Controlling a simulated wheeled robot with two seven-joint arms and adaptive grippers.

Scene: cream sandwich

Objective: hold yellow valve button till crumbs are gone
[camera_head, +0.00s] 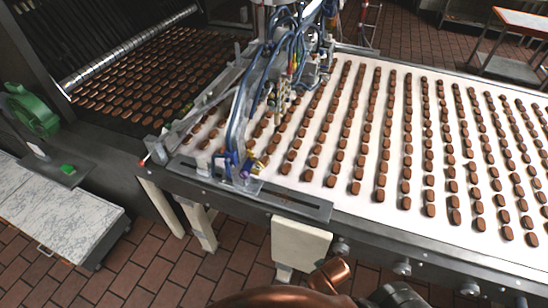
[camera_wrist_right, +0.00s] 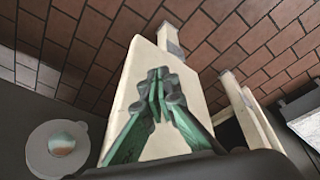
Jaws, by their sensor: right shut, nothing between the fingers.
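A small yellow part (camera_head: 257,165), which looks like the yellow valve button, sits beside a blue valve body (camera_head: 233,168) at the near edge of the conveyor. Blue hoses (camera_head: 240,105) run up from there to the depositing head. No separate crumbs can be made out. My right gripper (camera_wrist_right: 158,80) shows in the right wrist view with its green fingers closed together and nothing between them. It is in front of a cream panel (camera_wrist_right: 135,75) and apart from the yellow part. In the head view, copper links of my arm show at the bottom. My left gripper is not in view.
Rows of brown biscuits lie on the white conveyor belt (camera_head: 360,150), whose metal side rail (camera_head: 400,235) runs along the near side. A cream box (camera_head: 300,243) hangs below the rail. A marble-topped cabinet (camera_head: 60,205) and green motor (camera_head: 35,110) stand at the left.

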